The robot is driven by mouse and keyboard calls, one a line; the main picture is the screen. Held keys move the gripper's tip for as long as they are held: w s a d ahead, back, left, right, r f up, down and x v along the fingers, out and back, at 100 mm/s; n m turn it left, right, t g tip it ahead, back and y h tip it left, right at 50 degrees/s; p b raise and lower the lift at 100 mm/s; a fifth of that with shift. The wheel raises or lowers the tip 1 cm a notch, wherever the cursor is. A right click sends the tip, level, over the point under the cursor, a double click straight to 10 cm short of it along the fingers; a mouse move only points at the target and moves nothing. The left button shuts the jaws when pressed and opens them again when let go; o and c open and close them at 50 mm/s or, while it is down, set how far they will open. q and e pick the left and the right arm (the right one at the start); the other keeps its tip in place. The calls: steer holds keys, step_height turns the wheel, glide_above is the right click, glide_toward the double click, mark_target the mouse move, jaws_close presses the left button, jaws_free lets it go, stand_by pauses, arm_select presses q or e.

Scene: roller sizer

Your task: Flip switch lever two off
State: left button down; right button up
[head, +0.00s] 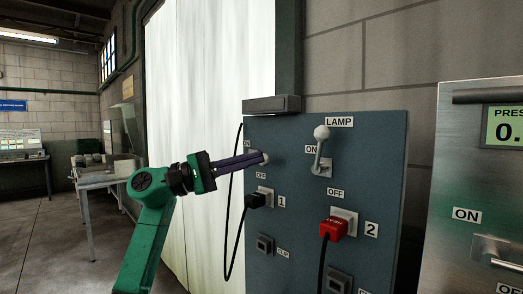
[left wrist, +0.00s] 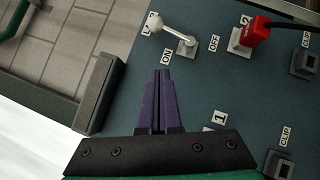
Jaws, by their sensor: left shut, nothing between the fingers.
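Switch lever two (head: 321,146) is on the upright blue-grey panel, above the OFF label and the number 2. It has a pale round knob and points up, on the ON side, below the LAMP label. It also shows in the left wrist view (left wrist: 172,34), ahead of my fingers. My left gripper (head: 257,160) is shut and empty, left of lever two and apart from it. In the left wrist view its purple fingers (left wrist: 161,74) point toward the ON label.
A red plug (head: 333,229) sits in socket 2 below the lever. A black plug (head: 256,200) with a hanging cable is in socket 1. A steel cabinet (head: 470,180) stands to the right. A dark box (head: 271,104) tops the panel's left end.

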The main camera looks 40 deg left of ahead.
mark_target(319, 149)
arm_select(q)
steer(key=w+d+r+p, duration=0.1)
steer(key=d+p, duration=0.1)
steer(key=d, duration=0.1)
steer(key=w+d+r+p, duration=0.1)
steer(key=w+d+p, duration=0.1)
steer(key=w+d+r+p, duration=0.1)
steer(key=w+d+p, duration=0.1)
steer(key=d, duration=0.1)
steer(key=shift+d+r, duration=0.3)
steer(key=shift+d, duration=0.05)
